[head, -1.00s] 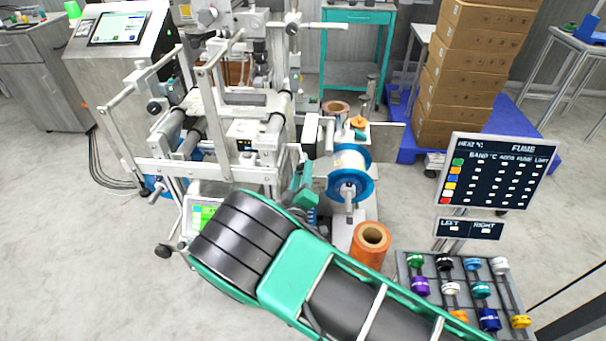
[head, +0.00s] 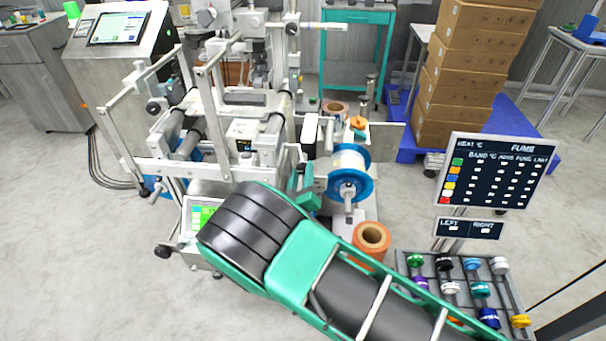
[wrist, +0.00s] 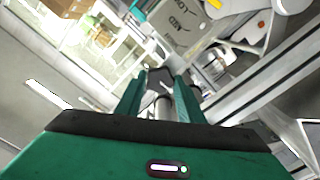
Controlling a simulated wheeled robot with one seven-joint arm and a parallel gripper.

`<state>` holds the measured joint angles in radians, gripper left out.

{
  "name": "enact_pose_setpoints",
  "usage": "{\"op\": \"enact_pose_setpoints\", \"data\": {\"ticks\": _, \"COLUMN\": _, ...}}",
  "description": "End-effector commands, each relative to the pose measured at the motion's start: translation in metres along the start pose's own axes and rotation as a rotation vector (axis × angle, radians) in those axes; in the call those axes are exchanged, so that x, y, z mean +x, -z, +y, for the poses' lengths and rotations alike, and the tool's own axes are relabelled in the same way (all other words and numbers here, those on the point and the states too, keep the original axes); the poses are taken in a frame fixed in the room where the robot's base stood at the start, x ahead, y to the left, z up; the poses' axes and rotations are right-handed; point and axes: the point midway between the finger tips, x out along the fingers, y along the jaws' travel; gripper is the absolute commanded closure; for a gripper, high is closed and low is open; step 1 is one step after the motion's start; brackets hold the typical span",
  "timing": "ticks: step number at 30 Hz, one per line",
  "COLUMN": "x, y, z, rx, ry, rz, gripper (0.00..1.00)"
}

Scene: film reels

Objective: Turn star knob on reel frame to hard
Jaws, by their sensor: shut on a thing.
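In the wrist view my gripper (wrist: 160,84) has its two teal fingers closed around a dark knob, the star knob (wrist: 160,76), with a light shaft below it. The knob's lobes are partly hidden by the fingers, so I cannot read its setting. A grey plate (wrist: 187,22) beyond the fingertips carries printed labels, one reading MED. In the head view my gripper (head: 308,190) is at the right side of the pale reel frame (head: 205,172). The knob is hidden there behind my arm and the gripper.
A blue-flanged reel (head: 349,186) is just right of my gripper. An orange roll (head: 371,240) stands below it. A rack of coloured knobs (head: 405,265) and a dark sign (head: 491,172) are at the right. Open floor lies at the left front.

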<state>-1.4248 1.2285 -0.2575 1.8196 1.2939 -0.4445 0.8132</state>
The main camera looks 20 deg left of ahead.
Motion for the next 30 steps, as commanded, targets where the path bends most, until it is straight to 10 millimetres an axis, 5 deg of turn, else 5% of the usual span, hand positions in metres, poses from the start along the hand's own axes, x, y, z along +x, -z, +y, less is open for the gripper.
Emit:
{"op": "enact_pose_setpoints", "data": {"ticks": 1, "x": -0.001, "y": -0.006, "z": -0.001, "rx": -0.003, "ry": 0.002, "rz": -0.012, "gripper": 0.88}}
{"op": "enact_pose_setpoints", "data": {"ticks": 2, "x": -0.001, "y": -0.006, "z": -0.001, "rx": -0.003, "ry": 0.003, "rz": -0.012, "gripper": 0.59}}
{"op": "enact_pose_setpoints", "data": {"ticks": 4, "x": -0.001, "y": -0.005, "z": -0.001, "rx": -0.003, "ry": 0.002, "rz": -0.010, "gripper": 0.47}}
{"op": "enact_pose_setpoints", "data": {"ticks": 17, "x": -0.011, "y": -0.002, "z": -0.001, "rx": -0.003, "ry": 0.002, "rz": -0.004, "gripper": 0.47}}
{"op": "enact_pose_setpoints", "data": {"ticks": 30, "x": -0.087, "y": -0.003, "z": -0.001, "rx": -0.004, "ry": 0.004, "rz": -0.005, "gripper": 0.47}}
